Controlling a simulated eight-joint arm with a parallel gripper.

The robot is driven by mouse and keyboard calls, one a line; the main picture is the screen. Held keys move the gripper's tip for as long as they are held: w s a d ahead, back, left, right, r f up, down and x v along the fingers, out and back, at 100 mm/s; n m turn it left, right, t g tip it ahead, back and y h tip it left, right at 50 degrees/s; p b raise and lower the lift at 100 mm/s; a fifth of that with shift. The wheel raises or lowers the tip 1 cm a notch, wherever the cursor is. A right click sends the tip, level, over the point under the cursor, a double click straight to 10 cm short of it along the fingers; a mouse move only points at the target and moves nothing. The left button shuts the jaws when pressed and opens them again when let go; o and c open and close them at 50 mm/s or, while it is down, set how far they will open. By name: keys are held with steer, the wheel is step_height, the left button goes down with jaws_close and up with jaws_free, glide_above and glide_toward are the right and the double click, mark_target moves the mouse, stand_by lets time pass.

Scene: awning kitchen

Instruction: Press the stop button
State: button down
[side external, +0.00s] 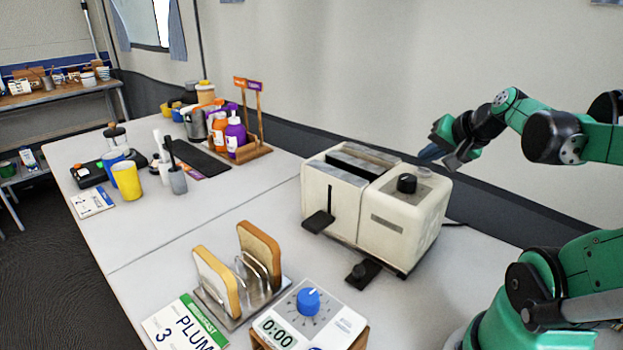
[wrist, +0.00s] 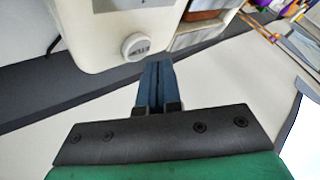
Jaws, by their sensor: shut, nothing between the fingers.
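A cream toaster (side external: 375,210) stands on the white table, with a black knob (side external: 406,183) on top. In the wrist view, a small round pale button (wrist: 137,45) with lettering too small to read sits on the toaster's cream body. A pale round part, likely the same button, shows at the toaster's top right edge in the side view (side external: 424,172). My gripper (side external: 430,153) is beside and slightly above that edge, at the back right. Its blue fingers (wrist: 157,66) are shut and empty, close below and right of the button in the wrist view. Contact cannot be told.
A toast rack (side external: 237,310) with two bread slices and a timer (side external: 325,318) with a blue knob, reading 0:00, stand in front. A bottle caddy (side external: 252,153), cups and a dark tray are at the far left. The wall runs close behind the toaster.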

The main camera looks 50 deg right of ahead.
mark_target(426, 173)
steer(key=shift+f, duration=0.15)
steer(key=shift+f, duration=0.3)
steer(key=shift+f, duration=0.4)
stand_by(0.7)
steer(key=shift+r, duration=0.85)
steer(key=shift+r, duration=0.1)
steer(key=shift+r, duration=2.4)
